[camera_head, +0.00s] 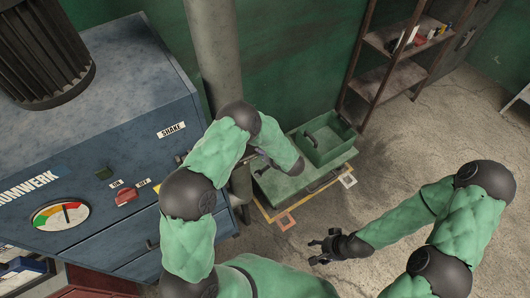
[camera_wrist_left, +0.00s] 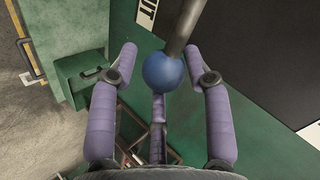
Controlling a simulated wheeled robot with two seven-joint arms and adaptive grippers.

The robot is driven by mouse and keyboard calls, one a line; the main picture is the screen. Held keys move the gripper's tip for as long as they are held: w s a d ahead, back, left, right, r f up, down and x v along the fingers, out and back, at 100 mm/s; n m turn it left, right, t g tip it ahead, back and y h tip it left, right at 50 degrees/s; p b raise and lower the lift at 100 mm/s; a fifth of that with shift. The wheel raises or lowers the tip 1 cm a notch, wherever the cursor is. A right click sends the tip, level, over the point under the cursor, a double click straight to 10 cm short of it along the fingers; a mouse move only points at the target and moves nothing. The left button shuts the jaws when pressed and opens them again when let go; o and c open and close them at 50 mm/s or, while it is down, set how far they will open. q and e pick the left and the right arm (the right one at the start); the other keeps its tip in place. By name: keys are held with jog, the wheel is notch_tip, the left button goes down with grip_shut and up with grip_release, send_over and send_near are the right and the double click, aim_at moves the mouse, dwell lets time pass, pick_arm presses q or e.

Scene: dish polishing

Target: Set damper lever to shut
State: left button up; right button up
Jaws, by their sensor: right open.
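The damper lever shows in the left wrist view as a metal rod (camera_wrist_left: 184,25) ending in a blue ball knob (camera_wrist_left: 163,73). My left gripper (camera_wrist_left: 161,55) has purple fingers spread on both sides of the knob, with a third finger below it. Gaps show between the side fingers and the knob. A white label (camera_wrist_left: 147,12) ending in "UT" is partly cut off beside the rod. In the head view, my left arm hides the lever, and the left gripper is mostly hidden near the pipe. My right gripper (camera_head: 326,246) is open and empty above the floor.
A blue machine (camera_head: 140,75) with a gauge (camera_head: 60,215) and a red switch (camera_head: 125,196) stands at left. A grey pipe (camera_head: 212,50) rises behind my left arm. A green open-topped box (camera_head: 325,140) and a shelf (camera_head: 385,75) stand beyond.

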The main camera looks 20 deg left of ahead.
pick_arm(q)
jog(key=shift+r, duration=0.15)
jog(key=v, duration=1.1)
jog(key=shift+s+d+r, duration=0.15)
jog(key=shift+d+r, duration=0.05)
jog(key=shift+d, duration=0.1)
